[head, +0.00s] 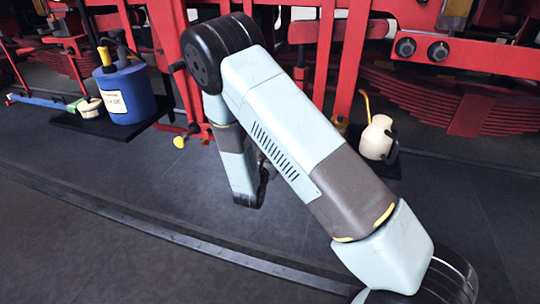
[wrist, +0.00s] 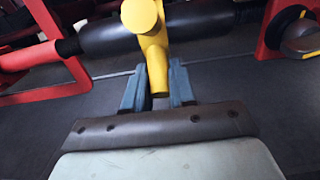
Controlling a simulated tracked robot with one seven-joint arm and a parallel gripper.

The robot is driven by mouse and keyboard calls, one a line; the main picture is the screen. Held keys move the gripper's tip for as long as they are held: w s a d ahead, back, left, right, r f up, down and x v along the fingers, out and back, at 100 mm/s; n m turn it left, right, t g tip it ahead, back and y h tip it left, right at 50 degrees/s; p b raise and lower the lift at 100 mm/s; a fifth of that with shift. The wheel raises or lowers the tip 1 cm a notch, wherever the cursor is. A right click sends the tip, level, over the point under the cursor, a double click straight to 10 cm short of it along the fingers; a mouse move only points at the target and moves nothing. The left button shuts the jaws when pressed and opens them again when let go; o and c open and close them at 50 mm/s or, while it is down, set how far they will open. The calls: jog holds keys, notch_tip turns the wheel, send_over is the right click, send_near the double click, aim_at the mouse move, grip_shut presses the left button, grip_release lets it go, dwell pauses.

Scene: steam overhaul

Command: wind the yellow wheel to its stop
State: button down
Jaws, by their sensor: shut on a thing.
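In the wrist view a yellow part (wrist: 156,62), which I take for part of the yellow wheel, has a round knob at its top. A narrower yellow stem runs down from it between the two blue-grey fingers of my gripper (wrist: 158,78). My gripper is shut on this stem. The rest of the wheel is not clear in this view, and I cannot tell how far it is turned. In the head view my own arm hides my gripper and what it holds.
A dark cylinder (wrist: 200,25) lies behind the yellow part. Red frames flank it. In the head view a blue drum (head: 125,95) stands left, a pale can (head: 376,137) right, and a yellow-ended red lever (head: 180,142) sticks out low.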

jog(key=shift+w+d+f, duration=0.1)
jog(key=shift+w+f, duration=0.25)
jog(key=shift+f, duration=0.2)
jog(key=c, duration=0.9)
grip_release()
jog(key=shift+v, duration=3)
jog(key=shift+r, duration=0.1)
